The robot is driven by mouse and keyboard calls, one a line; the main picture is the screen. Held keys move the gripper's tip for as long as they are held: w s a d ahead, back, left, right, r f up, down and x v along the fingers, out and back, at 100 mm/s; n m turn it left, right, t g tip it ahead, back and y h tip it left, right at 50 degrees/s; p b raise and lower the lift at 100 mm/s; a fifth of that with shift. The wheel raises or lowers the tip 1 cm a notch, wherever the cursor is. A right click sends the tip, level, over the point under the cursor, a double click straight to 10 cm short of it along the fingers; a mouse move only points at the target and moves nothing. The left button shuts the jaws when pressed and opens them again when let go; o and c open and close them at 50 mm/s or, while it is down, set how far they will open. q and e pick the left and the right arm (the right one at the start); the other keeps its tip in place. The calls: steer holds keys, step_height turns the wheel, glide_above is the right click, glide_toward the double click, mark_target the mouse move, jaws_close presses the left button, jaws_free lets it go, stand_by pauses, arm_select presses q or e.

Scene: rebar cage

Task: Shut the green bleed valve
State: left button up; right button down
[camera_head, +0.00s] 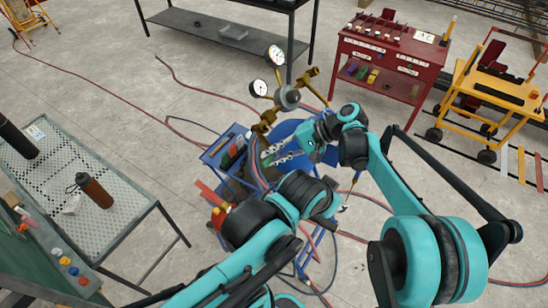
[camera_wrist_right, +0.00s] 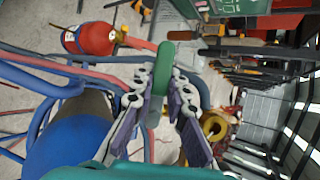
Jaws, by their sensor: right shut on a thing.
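The green bleed valve handle (camera_wrist_right: 162,62) shows in the right wrist view as a rounded green lever between my fingertips. My right gripper (camera_wrist_right: 163,82) is shut on it, with one finger on each side. In the head view my right gripper (camera_head: 268,157) reaches leftward beside the gauge manifold (camera_head: 287,97), above the blue cart; the handle is too small and covered there to make out clearly. My left arm crosses the lower middle of the head view; its gripper's fingers cannot be made out.
Two white gauges (camera_head: 259,88) and brass fittings stand close behind the right gripper. Hoses run over the floor. A perforated table (camera_head: 75,185) with a brown bottle (camera_head: 95,190) is at left. A red tool cart (camera_head: 385,60) and yellow trolley (camera_head: 495,95) stand at right.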

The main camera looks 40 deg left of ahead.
stand_by(0.5)
steer(key=c, duration=1.5)
jaws_free()
steer(key=v, duration=1.2)
steer(key=shift+w, duration=0.1)
